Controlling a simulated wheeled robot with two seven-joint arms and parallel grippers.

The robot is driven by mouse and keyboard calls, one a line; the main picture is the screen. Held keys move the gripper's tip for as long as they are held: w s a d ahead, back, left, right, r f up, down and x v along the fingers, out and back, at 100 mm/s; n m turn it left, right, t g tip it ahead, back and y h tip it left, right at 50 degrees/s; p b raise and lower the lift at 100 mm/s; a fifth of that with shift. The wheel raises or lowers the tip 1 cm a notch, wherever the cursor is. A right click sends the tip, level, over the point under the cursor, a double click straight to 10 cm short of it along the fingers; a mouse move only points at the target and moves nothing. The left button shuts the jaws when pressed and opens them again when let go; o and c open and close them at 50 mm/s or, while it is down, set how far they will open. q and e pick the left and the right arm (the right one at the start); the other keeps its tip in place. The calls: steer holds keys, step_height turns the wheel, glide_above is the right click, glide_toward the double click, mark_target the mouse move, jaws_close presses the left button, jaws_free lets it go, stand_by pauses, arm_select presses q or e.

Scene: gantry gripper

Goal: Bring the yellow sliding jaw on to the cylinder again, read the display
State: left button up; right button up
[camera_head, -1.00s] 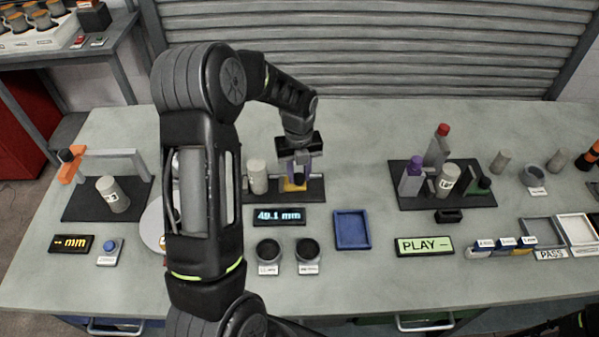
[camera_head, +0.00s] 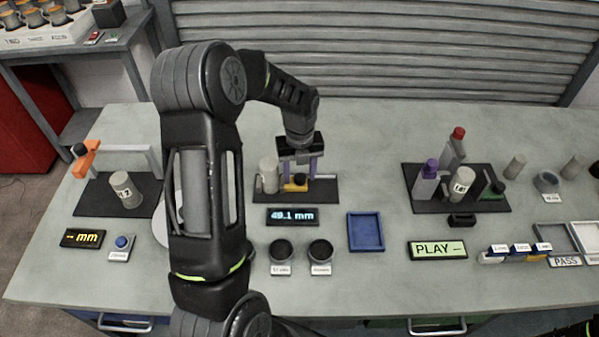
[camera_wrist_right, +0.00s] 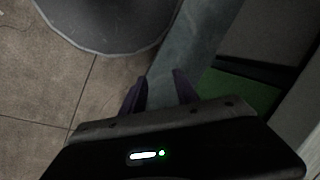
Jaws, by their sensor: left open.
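A pale grey cylinder (camera_head: 268,176) stands on a dark gauge base (camera_head: 325,190) at the centre of the bench. The yellow sliding jaw (camera_head: 293,186), with a black knob, sits just right of it; I cannot tell if they touch. My left gripper (camera_head: 300,171) is open directly over the jaw, its purple fingers apart on either side of the knob. The display (camera_head: 292,215) in front reads 49.1 mm. My right gripper (camera_wrist_right: 160,90) shows in the right wrist view, open and empty, fingers apart.
Two dark cups (camera_head: 281,252) and a blue tray (camera_head: 366,232) stand in front of the gauge. A fixture board with another cylinder (camera_head: 461,184) is to the right, one with an orange clamp (camera_head: 86,160) to the left. My left arm hides part of the bench.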

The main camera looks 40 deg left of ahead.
mark_target(300, 176)
arm_select(q)
step_height(300, 176, up, 8)
steer(key=shift+f+b, duration=0.1)
steer(key=shift+b, duration=0.55)
stand_by(0.8)
